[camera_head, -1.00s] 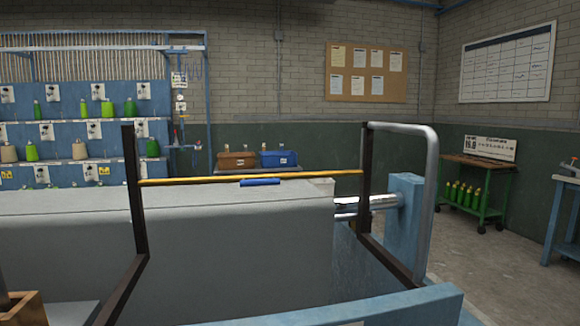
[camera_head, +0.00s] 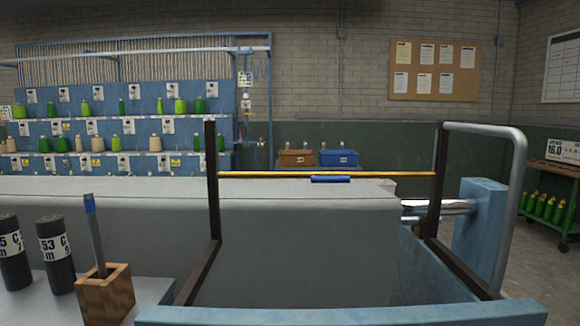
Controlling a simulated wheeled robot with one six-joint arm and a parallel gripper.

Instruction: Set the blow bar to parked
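A thin orange-yellow bar (camera_head: 300,174) runs level between two dark upright posts (camera_head: 213,180), and looks like the blow bar. A short blue grip (camera_head: 330,179) shows at the bar, right of its middle. The bar shows in front of the top of a large grey roll or block (camera_head: 290,240). I cannot tell from its pose which setting it is in. My gripper is not in view.
A grey tube frame (camera_head: 515,200) and blue machine body (camera_head: 480,225) stand at right, a blue rail (camera_head: 340,315) in front. Two dark labelled cylinders (camera_head: 55,255) and a wooden holder (camera_head: 105,295) with a blue-tipped tool are front left. A yarn rack (camera_head: 120,105) stands behind.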

